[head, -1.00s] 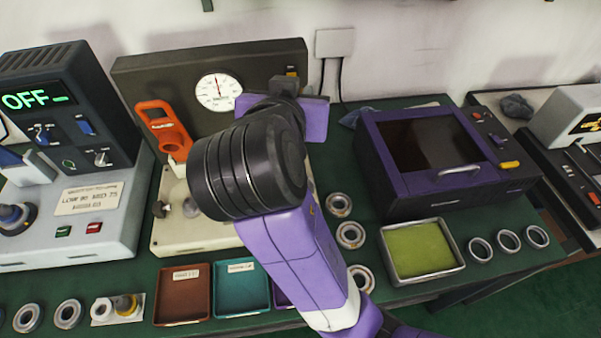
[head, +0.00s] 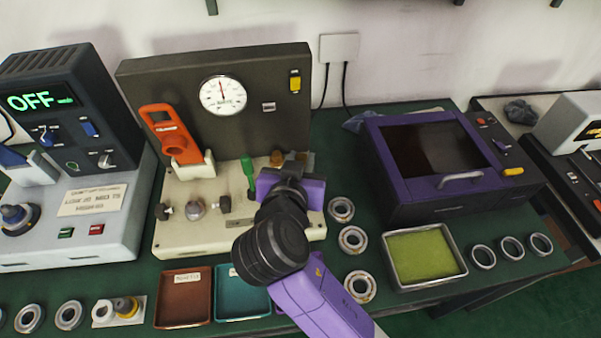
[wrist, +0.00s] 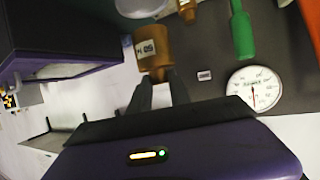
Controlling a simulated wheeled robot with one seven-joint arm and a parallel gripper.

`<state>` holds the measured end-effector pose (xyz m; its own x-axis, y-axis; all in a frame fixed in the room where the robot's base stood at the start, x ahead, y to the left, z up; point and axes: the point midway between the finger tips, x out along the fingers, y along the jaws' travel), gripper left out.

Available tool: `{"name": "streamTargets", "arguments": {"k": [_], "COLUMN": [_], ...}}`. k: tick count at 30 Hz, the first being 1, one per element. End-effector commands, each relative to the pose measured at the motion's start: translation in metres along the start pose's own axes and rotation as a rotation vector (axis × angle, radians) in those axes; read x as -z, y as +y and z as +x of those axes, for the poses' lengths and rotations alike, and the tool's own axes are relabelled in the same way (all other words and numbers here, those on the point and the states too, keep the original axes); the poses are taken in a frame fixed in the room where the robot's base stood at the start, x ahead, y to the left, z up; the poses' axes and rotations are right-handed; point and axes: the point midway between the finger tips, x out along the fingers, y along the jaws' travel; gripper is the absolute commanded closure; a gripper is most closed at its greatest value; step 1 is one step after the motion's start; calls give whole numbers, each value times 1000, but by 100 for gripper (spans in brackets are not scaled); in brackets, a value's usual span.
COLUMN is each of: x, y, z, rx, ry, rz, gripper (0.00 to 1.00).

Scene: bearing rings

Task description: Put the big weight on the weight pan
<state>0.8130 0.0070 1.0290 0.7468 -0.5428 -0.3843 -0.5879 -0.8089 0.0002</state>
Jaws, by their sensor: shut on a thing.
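My gripper (wrist: 158,88) is shut on a brass weight (wrist: 150,48) with a white label, seen in the wrist view. In the head view my gripper (head: 292,162) is over the right part of the cream tester base, and the arm hides most of the held weight. A smaller brass piece (wrist: 187,10) is close beside it; it also shows in the head view (head: 277,158). A pale round disc (wrist: 140,8), which looks like the weight pan, is partly cut off at the wrist view's top edge. I cannot tell whether the held weight touches anything.
The tester's dark back panel bears a dial (head: 222,95). A green handle (head: 248,175) and an orange holder (head: 170,135) stand left of my gripper. A purple oven (head: 430,165) is at right. Bearing rings, coloured trays and a green-lined tray (head: 468,270) lie in front.

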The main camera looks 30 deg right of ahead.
Motion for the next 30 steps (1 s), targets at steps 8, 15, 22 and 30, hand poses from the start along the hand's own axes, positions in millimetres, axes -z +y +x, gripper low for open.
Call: {"name": "streamTargets", "arguments": {"k": [8, 15, 22, 30], "x": [-24, -38, -38, -43], "y": [0, -1, 0, 0], "z": [10, 16, 16, 18], "rx": [1, 3, 2, 1], "ry": [4, 6, 6, 0], "rz": [-1, 2, 3, 0], "gripper": [100, 100, 100, 55]}}
